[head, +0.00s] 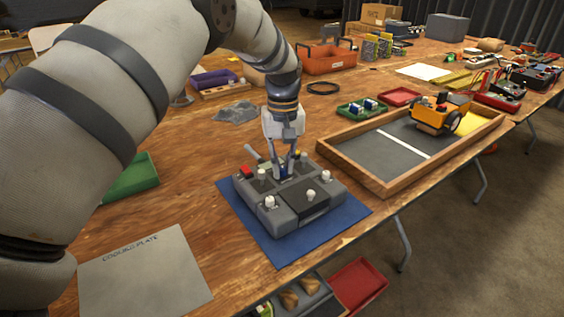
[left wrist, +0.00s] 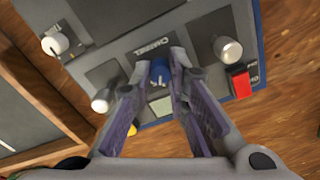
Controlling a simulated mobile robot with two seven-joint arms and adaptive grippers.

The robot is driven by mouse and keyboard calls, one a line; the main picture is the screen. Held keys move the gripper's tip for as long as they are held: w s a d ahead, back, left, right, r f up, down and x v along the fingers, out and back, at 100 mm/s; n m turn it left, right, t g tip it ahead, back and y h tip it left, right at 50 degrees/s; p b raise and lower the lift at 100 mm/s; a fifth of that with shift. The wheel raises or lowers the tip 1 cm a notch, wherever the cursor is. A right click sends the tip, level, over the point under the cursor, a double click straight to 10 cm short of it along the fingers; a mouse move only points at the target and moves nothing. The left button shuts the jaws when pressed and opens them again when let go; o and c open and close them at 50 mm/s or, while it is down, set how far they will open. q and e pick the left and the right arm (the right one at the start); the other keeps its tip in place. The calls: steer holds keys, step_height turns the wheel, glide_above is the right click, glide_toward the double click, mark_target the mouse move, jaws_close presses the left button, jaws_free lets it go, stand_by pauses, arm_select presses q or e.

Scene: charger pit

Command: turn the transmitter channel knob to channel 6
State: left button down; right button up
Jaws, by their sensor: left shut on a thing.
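The grey transmitter (head: 243,194) lies on a blue mat (head: 264,245) and has several white-capped sticks and knobs and a red switch (head: 246,170). In the left wrist view, the blue channel knob (left wrist: 159,69) stands on the transmitter's face (left wrist: 122,52), near partly legible lettering. My left gripper (head: 284,174) points down over the transmitter's far middle part. Its two fingers (left wrist: 161,76) are shut on the knob, one on each side. The knob's pointer and channel number cannot be read. My right gripper is not in view.
A wooden-framed pit (head: 383,187) with a yellow wheeled vehicle (head: 438,112) stands to the right. A grey cooling plate (head: 145,275) lies front left, and a green tray (head: 132,178) is behind it. White-capped sticks stand close around the fingers. Bare tabletop lies behind the transmitter.

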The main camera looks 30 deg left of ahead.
mark_target(283, 168)
arm_select(q)
steer(key=m, duration=0.5)
steer(key=shift+m, duration=2.5)
steer(key=c, duration=1.5)
jaws_free()
steer(key=shift+c, duration=0.2)
steer(key=shift+r, duration=0.1)
step_height(283, 168, up, 12)
